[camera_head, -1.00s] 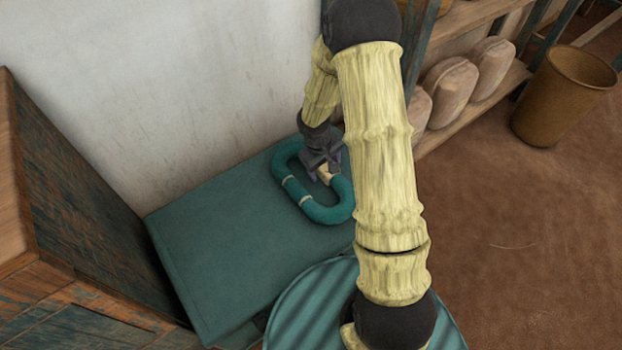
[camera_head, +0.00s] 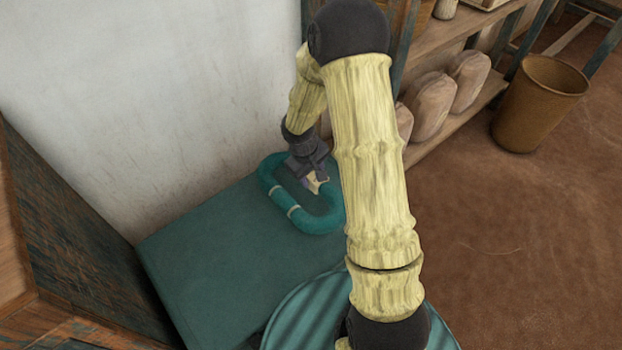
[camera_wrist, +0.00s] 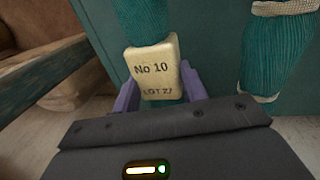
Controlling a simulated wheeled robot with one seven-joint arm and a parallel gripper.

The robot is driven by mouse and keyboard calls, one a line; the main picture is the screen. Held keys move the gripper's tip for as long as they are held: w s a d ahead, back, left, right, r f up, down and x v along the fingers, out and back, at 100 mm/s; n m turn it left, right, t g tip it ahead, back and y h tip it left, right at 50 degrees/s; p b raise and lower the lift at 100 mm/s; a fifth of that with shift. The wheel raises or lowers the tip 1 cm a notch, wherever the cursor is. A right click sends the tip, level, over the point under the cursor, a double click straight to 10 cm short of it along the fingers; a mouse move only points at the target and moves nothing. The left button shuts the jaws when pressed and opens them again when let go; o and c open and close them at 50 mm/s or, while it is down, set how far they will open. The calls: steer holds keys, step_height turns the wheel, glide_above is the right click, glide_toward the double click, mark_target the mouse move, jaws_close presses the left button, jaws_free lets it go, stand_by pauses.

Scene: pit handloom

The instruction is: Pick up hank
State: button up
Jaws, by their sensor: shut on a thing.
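The hank (camera_head: 320,223) is a teal oval loop of yarn with pale ties, at the back of a teal-topped surface (camera_head: 215,270) in the head view. It appears slightly above that surface. In the wrist view its teal strands (camera_wrist: 168,25) run into a cream tag (camera_wrist: 155,75) marked "No 10" and "LOT 27"; the last digit is unclear. My gripper (camera_head: 315,184) is at the hank's far right side. Its purple fingers (camera_wrist: 157,88) are shut on the tagged part of the hank, one on each side. My arm hides part of the view to the right.
A pale wall (camera_head: 150,110) rises close behind the hank. A worn wooden cabinet (camera_head: 75,250) stands at left. At right are a wooden shelf (camera_head: 470,110) with rounded bundles (camera_head: 468,80) and a brown bin (camera_head: 535,105). Brown floor is open at lower right.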

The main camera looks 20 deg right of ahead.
step_height(320, 180, up, 5)
steer(key=shift+f+p, duration=0.1)
steer(key=shift+p, duration=0.65)
steer(key=shift+w+a+f+m+g, duration=0.15)
steer(key=shift+w+a+f+m, duration=0.1)
steer(key=shift+a+f+m, duration=0.35)
steer(key=shift+w+a+f+m+g, duration=0.1)
steer(key=shift+w+a+f+m, duration=0.2)
steer(key=shift+f+m, duration=0.45)
steer(key=shift+w+a+f+m+g, duration=0.15)
steer(key=shift+a+f+m, duration=0.35)
steer(key=shift+m, duration=0.35)
steer(key=shift+w, duration=0.1)
